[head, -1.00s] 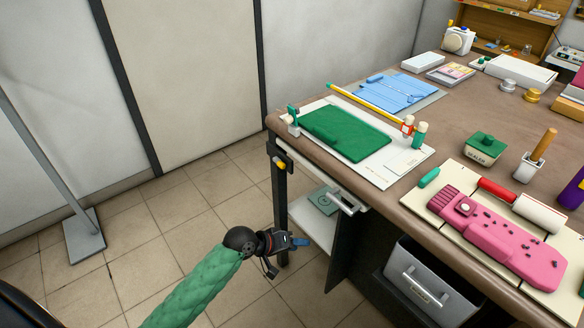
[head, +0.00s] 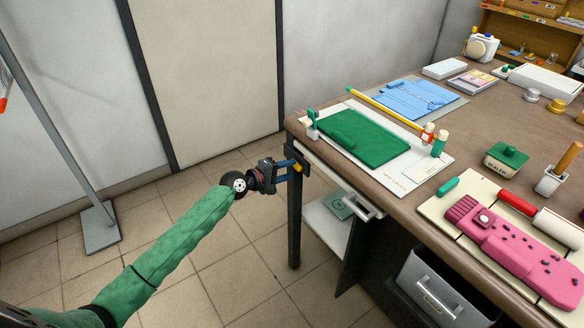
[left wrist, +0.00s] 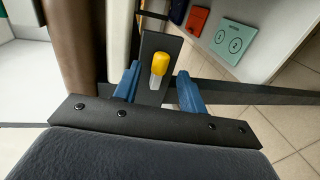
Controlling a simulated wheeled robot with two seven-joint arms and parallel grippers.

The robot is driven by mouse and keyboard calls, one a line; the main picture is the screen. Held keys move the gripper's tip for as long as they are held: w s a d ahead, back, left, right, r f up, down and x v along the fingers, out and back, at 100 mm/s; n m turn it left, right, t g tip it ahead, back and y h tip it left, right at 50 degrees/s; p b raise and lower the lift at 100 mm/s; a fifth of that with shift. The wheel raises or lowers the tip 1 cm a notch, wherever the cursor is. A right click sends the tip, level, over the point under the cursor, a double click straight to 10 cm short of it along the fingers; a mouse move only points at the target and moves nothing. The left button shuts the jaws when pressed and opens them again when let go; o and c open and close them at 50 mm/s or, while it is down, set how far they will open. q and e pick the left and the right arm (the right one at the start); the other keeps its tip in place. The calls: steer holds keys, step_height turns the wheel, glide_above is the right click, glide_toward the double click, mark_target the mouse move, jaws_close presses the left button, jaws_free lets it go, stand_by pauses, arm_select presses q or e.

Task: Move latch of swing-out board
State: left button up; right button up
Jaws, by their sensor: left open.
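The latch is a small yellow knob (head: 298,168) on a dark plate at the table's near left corner, above the leg. In the left wrist view the yellow latch (left wrist: 160,66) has a pale lower part and stands in front of the dark plate (left wrist: 150,45). My left gripper (head: 292,171) is open, its blue fingers at the latch. In the left wrist view, the left gripper's fingers (left wrist: 159,82) stand on either side of the latch, with gaps visible. A white board (head: 322,160) with a metal handle sits under the tabletop. My right gripper is not in view.
The brown table (head: 400,207) carries a green pad (head: 375,142), blue folded cloth, a pink bag (head: 515,245) and a roller. A grey drawer (head: 440,290) is below. A table leg (head: 294,225) stands beside my gripper. The tiled floor to the left is mostly clear.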

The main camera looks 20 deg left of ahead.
arm_select(q)
steer(key=shift+x, duration=0.85)
steer(key=shift+w+d+f, duration=0.1)
steer(key=shift+w+d, duration=0.1)
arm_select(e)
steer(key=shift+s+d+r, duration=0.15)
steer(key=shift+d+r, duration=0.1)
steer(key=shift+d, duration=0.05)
arm_select(q)
jaws_close()
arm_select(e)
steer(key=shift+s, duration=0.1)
